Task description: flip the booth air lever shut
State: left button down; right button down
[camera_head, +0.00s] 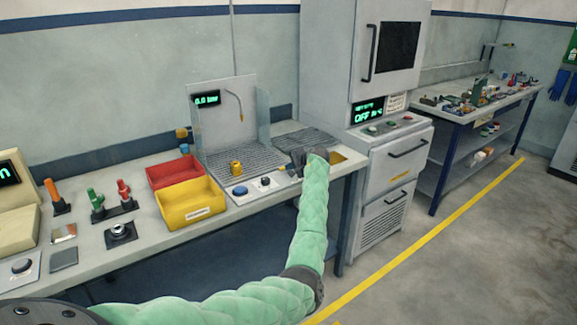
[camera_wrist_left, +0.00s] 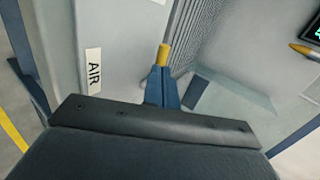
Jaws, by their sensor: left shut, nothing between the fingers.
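My left gripper (camera_head: 296,160) is at the right front of the spray booth (camera_head: 222,118), over the bench's front edge. In the left wrist view its fingers (camera_wrist_left: 161,82) are together and empty. A yellow tip (camera_wrist_left: 164,53), likely the air lever's handle, shows just beyond the fingertips, beside a white AIR label (camera_wrist_left: 93,71). I cannot tell whether the fingers touch it. The lever's lower part is hidden, and in the head view my gripper covers that spot. The booth display (camera_head: 206,100) reads 0.0 bar. My right gripper is not in view.
A red bin (camera_head: 174,171) and a yellow bin (camera_head: 190,203) stand left of the booth. A yellow pot (camera_head: 236,168) is on the booth grate. A blue button (camera_head: 240,191) is on the front panel. A tall oven cabinet (camera_head: 388,170) stands close to the right of my gripper.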

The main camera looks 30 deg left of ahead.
pick_arm(q)
jog(key=shift+w+a+f, duration=0.1)
jog(key=shift+a+f, duration=0.25)
jog(key=shift+a, duration=0.15)
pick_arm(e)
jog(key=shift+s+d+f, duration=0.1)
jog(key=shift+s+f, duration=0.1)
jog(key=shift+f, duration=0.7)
pick_arm(q)
jog(key=shift+a, duration=0.1)
jog(key=shift+a+f, duration=0.1)
jog(key=shift+a, duration=0.25)
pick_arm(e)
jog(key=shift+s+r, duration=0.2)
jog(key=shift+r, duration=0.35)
pick_arm(q)
jog(key=shift+w+d, duration=0.1)
jog(key=shift+d, duration=0.2)
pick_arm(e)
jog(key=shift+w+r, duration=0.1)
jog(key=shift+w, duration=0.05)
